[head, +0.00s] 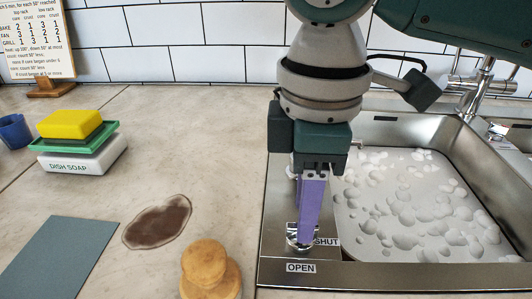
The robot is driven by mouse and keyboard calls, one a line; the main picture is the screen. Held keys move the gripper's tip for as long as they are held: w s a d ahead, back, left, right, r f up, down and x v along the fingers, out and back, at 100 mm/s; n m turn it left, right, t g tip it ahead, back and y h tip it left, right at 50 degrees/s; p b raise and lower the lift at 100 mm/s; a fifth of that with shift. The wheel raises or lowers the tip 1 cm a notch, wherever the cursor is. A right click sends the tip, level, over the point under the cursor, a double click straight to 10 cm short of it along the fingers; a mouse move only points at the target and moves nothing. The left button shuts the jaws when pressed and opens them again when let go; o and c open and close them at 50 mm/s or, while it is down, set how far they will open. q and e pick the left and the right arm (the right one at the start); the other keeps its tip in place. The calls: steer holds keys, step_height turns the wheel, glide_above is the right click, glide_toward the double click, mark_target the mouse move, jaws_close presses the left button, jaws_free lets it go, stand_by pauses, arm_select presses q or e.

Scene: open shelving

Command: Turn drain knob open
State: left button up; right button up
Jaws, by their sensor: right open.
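The drain knob (292,238) is a small chrome knob on the sink's left steel ledge. A "SHUT" label (328,242) lies just right of it and an "OPEN" label (300,268) in front of it. My right gripper (307,236), with purple fingers, points down at the knob from above. It is open, and its fingertips overlap the knob and hide part of it. I cannot tell whether they touch it, nor which way the knob is turned. The sink basin (350,254) holds soapy water with foam (420,200). My left gripper is out of view.
A chrome faucet (480,85) stands behind the sink at right. On the counter at left are a yellow sponge (70,123) on a green-edged dish-soap holder (85,155), a blue cup (14,132), a grey mat (60,255), a brown stain (158,222) and a wooden-looking rounded object (207,268).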

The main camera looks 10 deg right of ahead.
steer(key=shift+f, duration=1.25)
steer(key=shift+w, duration=0.1)
jaws_close()
